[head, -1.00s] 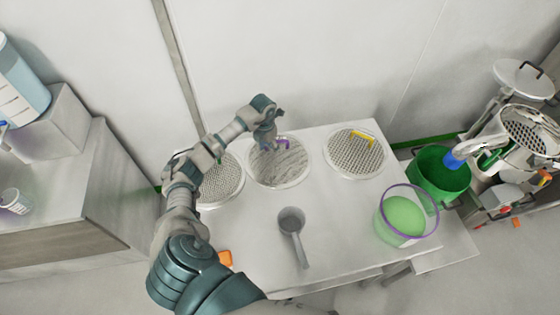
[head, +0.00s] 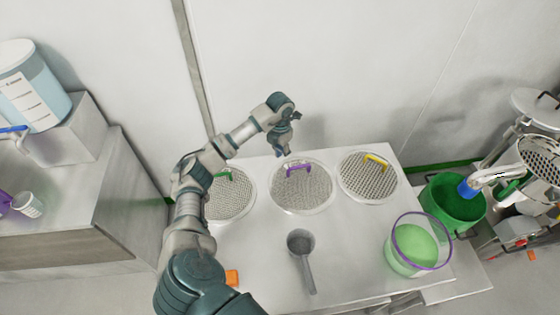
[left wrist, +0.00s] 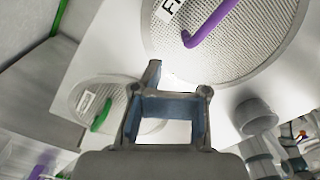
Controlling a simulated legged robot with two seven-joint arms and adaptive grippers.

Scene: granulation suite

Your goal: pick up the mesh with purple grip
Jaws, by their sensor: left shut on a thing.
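The mesh with purple grip (head: 303,193) is a round metal sieve, the middle one of three at the white table's back. Its purple grip (head: 298,166) is at its far edge. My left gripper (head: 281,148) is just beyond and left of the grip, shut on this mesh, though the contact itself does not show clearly. In the left wrist view the mesh (left wrist: 245,45) looms large past my fingers (left wrist: 170,100), with the purple grip (left wrist: 212,22) across it. I cannot tell whether the mesh is clear of the table. My right gripper is not in view.
A mesh with green grip (head: 230,200) lies left and one with yellow grip (head: 367,180) right, close beside the middle mesh. The wall rises behind the table.

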